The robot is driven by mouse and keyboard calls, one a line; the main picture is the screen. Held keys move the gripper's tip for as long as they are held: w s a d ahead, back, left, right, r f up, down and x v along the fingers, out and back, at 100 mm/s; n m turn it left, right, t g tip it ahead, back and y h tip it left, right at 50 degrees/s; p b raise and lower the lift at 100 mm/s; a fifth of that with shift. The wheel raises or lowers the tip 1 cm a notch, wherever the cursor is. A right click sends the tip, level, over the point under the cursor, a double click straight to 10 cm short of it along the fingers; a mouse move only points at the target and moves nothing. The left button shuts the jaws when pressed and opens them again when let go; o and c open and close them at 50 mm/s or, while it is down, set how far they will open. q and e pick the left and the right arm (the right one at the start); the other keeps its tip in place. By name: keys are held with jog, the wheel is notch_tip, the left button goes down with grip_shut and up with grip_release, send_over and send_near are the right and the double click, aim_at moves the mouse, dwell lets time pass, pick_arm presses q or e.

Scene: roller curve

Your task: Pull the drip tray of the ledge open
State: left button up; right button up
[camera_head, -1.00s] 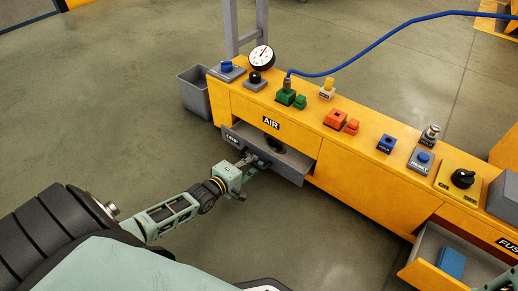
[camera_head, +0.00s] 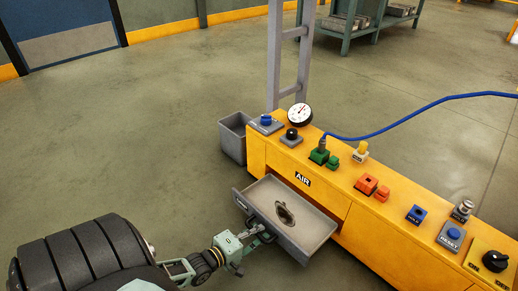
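The drip tray (camera_head: 312,226) is a grey drawer in the yellow ledge (camera_head: 375,245), under the AIR label. It stands well out from the ledge, and its inside shows. A dark oval thing (camera_head: 285,213) lies on its floor. My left gripper (camera_head: 260,233) is at the middle of the tray's front face and appears shut on its handle, which the fingers mostly hide. My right gripper is not in view.
A grey bin (camera_head: 234,137) stands at the ledge's far left end. On the ledge top are a gauge (camera_head: 299,115), a green coupling (camera_head: 319,156) with a blue hose (camera_head: 420,108), and several knobs and buttons. The floor left of the tray is clear.

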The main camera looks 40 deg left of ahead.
pick_arm(q)
jog(key=o, duration=0.4)
jog(key=shift+s, duration=0.35)
jog(key=shift+c, duration=0.2)
jog(key=shift+o, duration=0.8)
jog(key=shift+w, duration=0.1)
jog(key=v, duration=1.2)
jog(key=shift+d+r, duration=0.1)
